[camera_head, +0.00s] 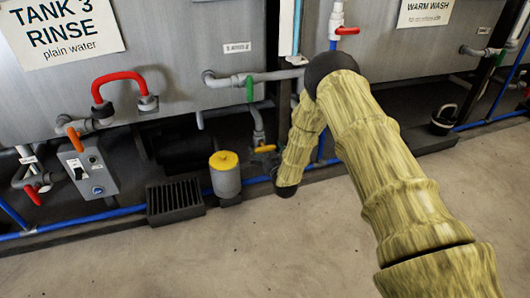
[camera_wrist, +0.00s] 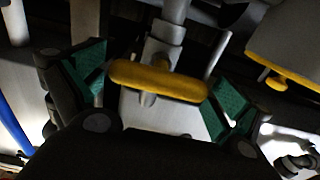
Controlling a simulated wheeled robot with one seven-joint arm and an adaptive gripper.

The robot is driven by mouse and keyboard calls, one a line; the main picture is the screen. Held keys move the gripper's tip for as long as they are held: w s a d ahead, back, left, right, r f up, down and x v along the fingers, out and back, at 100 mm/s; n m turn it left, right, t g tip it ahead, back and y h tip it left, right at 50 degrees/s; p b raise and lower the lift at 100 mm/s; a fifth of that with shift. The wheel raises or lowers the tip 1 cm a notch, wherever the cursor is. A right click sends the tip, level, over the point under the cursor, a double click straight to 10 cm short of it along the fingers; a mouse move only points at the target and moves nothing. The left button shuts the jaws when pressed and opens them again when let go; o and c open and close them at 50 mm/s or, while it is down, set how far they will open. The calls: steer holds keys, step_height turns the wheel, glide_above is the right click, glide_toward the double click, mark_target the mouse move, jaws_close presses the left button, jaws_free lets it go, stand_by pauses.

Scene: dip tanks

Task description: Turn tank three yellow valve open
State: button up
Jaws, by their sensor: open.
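The yellow valve handle (camera_wrist: 158,81) is a rounded bar on a grey pipe fitting. In the wrist view it lies crosswise between the two fingers of my gripper (camera_wrist: 155,90). The fingers have green pads, stand apart on either side of the handle, and do not appear closed on it. In the head view the yellow handle (camera_head: 265,149) shows low on the pipe below tank three (camera_head: 180,65), just beyond my gripper's end. My arm covers part of that area, and the fingers are hard to make out there.
A grey canister with a yellow lid (camera_head: 225,175) stands left of the valve; it also shows at upper right in the wrist view (camera_wrist: 290,45). A green-handled valve (camera_head: 249,89) sits above. A blue pipe (camera_head: 125,211) runs along the floor edge. The floor (camera_head: 240,260) in front is clear.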

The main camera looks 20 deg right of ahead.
steer(key=shift+w, duration=0.1)
steer(key=shift+c, duration=0.2)
steer(key=c, duration=0.7)
steer(key=shift+c, duration=0.2)
steer(key=shift+n+p, duration=0.3)
steer(key=shift+p, duration=0.1)
steer(key=n+p, duration=0.2)
steer(key=p, duration=0.1)
steer(key=shift+a+r+n, duration=0.15)
steer(key=shift+r+n, duration=0.05)
steer(key=shift+n, duration=0.1)
steer(key=n+p, duration=0.2)
steer(key=n, duration=0.1)
steer(key=shift+f+n+p, duration=0.1)
steer(key=shift+n+p, duration=0.2)
steer(key=n+p, duration=0.2)
steer(key=n, duration=0.3)
steer(key=shift+f, duration=0.15)
steer(key=shift+f+n+p, duration=0.15)
steer(key=shift+n+p, duration=0.15)
steer(key=shift+n, duration=2.8)
